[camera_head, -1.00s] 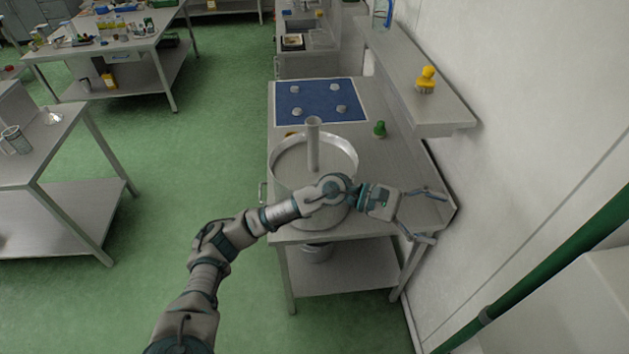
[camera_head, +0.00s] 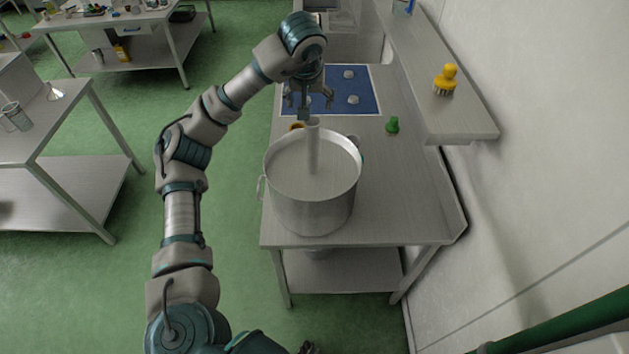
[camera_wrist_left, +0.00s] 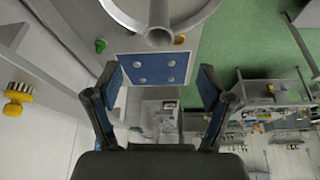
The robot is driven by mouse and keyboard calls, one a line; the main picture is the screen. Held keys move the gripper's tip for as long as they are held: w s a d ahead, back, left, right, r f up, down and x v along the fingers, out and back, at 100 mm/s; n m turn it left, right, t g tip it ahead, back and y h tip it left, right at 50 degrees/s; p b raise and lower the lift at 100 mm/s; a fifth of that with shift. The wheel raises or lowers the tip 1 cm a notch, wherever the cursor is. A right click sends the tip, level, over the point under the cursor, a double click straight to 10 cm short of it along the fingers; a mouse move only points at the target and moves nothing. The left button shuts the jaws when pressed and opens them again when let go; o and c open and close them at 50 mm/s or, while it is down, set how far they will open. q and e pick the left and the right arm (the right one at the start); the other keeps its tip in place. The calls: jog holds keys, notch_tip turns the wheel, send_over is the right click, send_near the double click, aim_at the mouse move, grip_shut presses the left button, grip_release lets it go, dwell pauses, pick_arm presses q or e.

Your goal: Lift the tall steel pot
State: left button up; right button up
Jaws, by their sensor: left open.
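The tall steel pot (camera_head: 310,208) stands upright on a steel table, with a loop handle at its left side. A pale upright tube (camera_head: 313,150) rises inside it past the rim. In the left wrist view the pot's rim (camera_wrist_left: 203,14) and the tube's round end (camera_wrist_left: 158,38) show at the top. My left gripper (camera_head: 308,103) points down just behind and above the tube top. It is open and empty; its two fingers (camera_wrist_left: 158,82) stand wide apart in the wrist view. I cannot tell whether it touches the tube. My right gripper is not in view.
A blue panel (camera_head: 363,98) with several pale knobs lies behind the pot. A green item (camera_head: 392,125) and an orange item (camera_head: 296,126) are near it. A wall shelf (camera_head: 455,125) with a yellow brush (camera_head: 446,80) juts out at right. The table's front right is clear.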

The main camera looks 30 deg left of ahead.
aim_at(312, 121)
pick_arm(q)
jog(key=x, duration=0.6)
jog(key=shift+w+f+p, duration=0.2)
jog(key=shift+w+p, duration=0.1)
jog(key=shift+w, duration=0.2)
jog(key=f, duration=0.1)
jog(key=a+f, duration=0.1)
jog(key=f, duration=0.1)
jog(key=shift+w+a+f+p, duration=0.1)
jog(key=shift+w+a+p, duration=0.1)
jog(key=shift+w+p, duration=0.2)
jog(key=f, duration=0.1)
jog(key=w+f, duration=0.1)
jog(key=shift+w+d+f, duration=0.1)
jog(key=shift+d+f, duration=0.05)
jog(key=shift+f, duration=0.25)
jog(key=shift+d, duration=0.1)
jog(key=shift+c, duration=0.8)
jog(key=c, duration=0.4)
grip_shut()
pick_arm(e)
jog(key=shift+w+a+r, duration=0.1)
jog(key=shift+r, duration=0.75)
